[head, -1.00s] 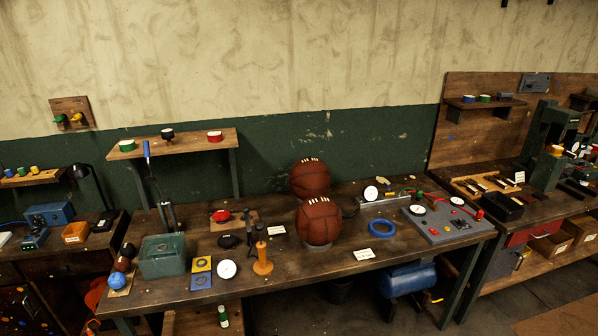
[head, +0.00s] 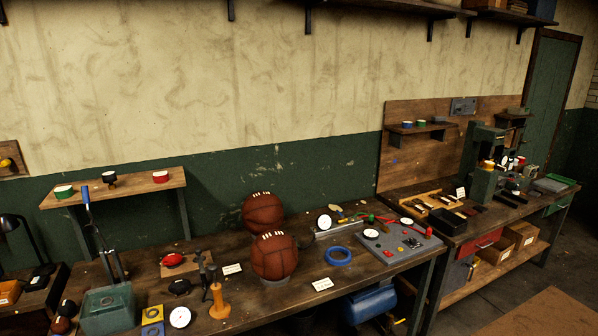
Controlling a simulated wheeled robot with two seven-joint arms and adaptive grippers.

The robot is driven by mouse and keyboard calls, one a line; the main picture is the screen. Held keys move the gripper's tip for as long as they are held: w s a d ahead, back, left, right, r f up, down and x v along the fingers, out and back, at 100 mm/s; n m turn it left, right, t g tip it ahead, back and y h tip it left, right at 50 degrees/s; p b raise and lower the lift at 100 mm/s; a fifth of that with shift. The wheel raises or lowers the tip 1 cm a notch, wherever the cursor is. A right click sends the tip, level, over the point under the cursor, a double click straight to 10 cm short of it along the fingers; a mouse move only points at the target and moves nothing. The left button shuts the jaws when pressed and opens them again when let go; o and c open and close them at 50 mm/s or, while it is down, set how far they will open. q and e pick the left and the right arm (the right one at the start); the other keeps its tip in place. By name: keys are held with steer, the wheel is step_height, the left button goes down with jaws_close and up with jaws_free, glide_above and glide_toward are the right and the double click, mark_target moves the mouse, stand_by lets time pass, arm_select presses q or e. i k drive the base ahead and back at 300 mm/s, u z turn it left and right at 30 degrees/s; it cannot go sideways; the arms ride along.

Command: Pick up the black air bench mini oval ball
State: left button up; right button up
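A small black oval ball (head: 180,286) lies on the wooden workbench (head: 262,310), left of the middle of the head view. A red oval ball (head: 172,260) sits just behind it on a brown board. An orange-handled tool (head: 219,302) stands to the right of the black ball, with dark upright tools close beside it. Neither of my grippers is in view.
Two large brown laced balls (head: 274,257) stand right of the small tools. A green box (head: 107,310) and a white round gauge (head: 180,317) are at the front left. A blue ring (head: 338,256) lies farther right. A raised shelf (head: 120,188) stands behind.

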mark_target(181, 286)
steer(key=u, duration=0.9)
